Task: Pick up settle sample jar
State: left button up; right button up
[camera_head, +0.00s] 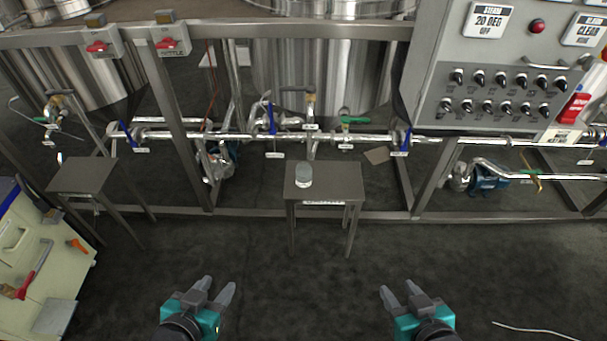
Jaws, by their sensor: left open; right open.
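A small clear jar (303,176) with a pale top stands upright on a small grey metal stand (340,185) in the middle of the view. A label on the stand's front edge is too small to read. My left gripper (217,286) is open and empty over the floor, below and left of the stand. My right gripper (398,292) is open and empty over the floor, below and right of the stand. Both grippers are well apart from the jar.
A pipe run (365,139) with blue and green valve handles passes behind the stand. A control panel (500,85) is at upper right. Another stand (82,175) is at left, near a pale cart (28,240) with tools. The dark floor in front is mostly clear.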

aim_at(304, 172)
jog(key=i+j+z, duration=0.2)
jog(key=i+j, duration=0.15)
jog(key=j, duration=0.3)
jog(key=i+j+z, duration=0.1)
jog(key=j, duration=0.25)
jog(key=i+j+z, duration=0.1)
jog(key=i+j, duration=0.3)
jog(key=j, duration=0.35)
jog(key=i+j+z, duration=0.15)
jog(key=j, duration=0.2)
jog(key=i+j+z, duration=0.1)
jog(key=j, duration=0.3)
jog(key=i+j+z, duration=0.1)
jog(key=j, duration=0.25)
